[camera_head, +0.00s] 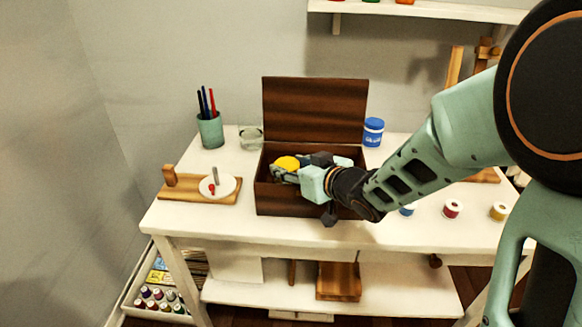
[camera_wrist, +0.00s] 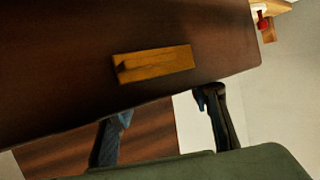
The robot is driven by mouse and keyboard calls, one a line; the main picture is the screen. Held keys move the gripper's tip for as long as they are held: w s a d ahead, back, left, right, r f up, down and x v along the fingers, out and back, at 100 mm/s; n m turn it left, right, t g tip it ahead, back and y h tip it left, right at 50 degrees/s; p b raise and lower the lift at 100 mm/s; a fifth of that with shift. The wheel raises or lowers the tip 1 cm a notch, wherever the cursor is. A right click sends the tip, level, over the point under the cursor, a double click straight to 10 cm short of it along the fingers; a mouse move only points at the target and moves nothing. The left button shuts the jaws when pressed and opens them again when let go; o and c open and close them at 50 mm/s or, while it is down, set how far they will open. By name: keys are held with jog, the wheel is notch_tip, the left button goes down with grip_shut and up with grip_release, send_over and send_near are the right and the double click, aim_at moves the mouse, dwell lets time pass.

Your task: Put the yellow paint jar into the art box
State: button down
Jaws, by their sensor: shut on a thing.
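The art box (camera_head: 288,205) is a dark brown wooden box on the white table, its lid (camera_head: 315,108) standing open at the back. My gripper (camera_head: 285,173) reaches into the box opening from the right. The round yellow top of the yellow paint jar (camera_head: 287,162) shows at the fingertips, inside the box outline; its lower part is hidden. The gripper is shut on this jar. In the wrist view, my fingers (camera_wrist: 165,112) stand apart near dark brown wood; the jar cannot be made out there. I cannot tell whether the jar touches the box floor.
A blue jar (camera_head: 373,132) stands right of the lid. A glass (camera_head: 250,137) and a green brush cup (camera_head: 210,130) stand left of it. A wooden board (camera_head: 225,198) with a white dish lies at the left. Several small paint pots, including a red one (camera_head: 452,208), stand at the right.

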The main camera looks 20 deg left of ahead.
jog(key=shift+f, duration=0.2)
jog(key=c, duration=1.4)
grip_release()
jog(key=shift+o, duration=0.2)
jog(key=shift+r, duration=0.1)
jog(key=shift+r, duration=0.15)
jog(key=shift+s+d+r, duration=0.2)
jog(key=shift+d, duration=0.1)
jog(key=p+v, duration=0.3)
jog(key=v, duration=0.6)
jog(key=shift+s+d+r, duration=0.15)
jog(key=shift+d+r, duration=0.1)
jog(key=shift+d, duration=0.05)
jog(key=shift+s+d+r+p, duration=0.15)
jog(key=shift+s+d+p, duration=0.2)
jog(key=shift+s+d, duration=0.15)
